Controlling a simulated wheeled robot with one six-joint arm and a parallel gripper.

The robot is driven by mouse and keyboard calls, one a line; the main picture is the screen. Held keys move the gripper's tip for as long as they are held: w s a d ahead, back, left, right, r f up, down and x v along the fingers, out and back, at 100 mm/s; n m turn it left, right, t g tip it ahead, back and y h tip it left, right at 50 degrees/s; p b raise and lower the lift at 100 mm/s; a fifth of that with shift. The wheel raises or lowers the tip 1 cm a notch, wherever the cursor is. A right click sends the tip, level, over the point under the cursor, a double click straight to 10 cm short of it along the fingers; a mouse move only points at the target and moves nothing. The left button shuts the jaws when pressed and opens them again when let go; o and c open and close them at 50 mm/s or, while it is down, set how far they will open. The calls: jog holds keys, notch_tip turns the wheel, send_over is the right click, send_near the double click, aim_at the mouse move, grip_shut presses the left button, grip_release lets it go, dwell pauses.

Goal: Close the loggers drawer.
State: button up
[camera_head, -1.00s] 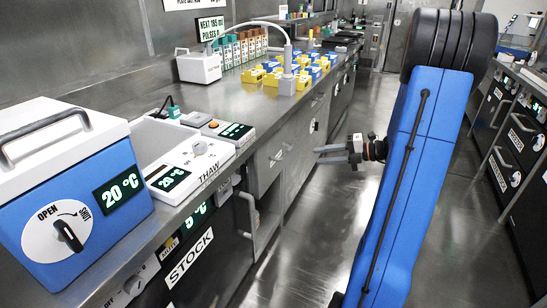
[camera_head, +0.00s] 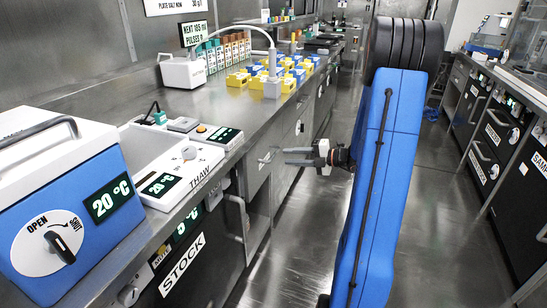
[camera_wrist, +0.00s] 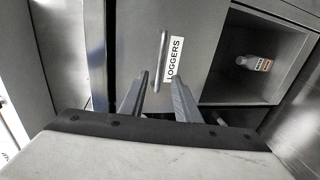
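The loggers drawer (camera_wrist: 188,35) shows in the wrist view as a grey front with a white LOGGERS label and a bar handle (camera_wrist: 161,58). In the head view its front (camera_head: 257,171) is below the bench top; I cannot tell how far it stands out. My gripper (camera_head: 284,158) is open and empty, its fingers pointing at the drawer front with a small gap to it. In the wrist view the two fingers of my gripper (camera_wrist: 159,78) are apart, with the handle in line between their tips. I see no contact with the handle.
An open compartment (camera_wrist: 225,90) beside the drawer holds a small bottle (camera_wrist: 254,62) with an orange label. The bench (camera_head: 232,108) carries a blue box (camera_head: 75,215), a thaw unit (camera_head: 190,165) and yellow and blue racks. The aisle floor (camera_head: 420,240) is clear.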

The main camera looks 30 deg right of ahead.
aim_at(274, 154)
jog(key=x, duration=0.8)
grip_shut()
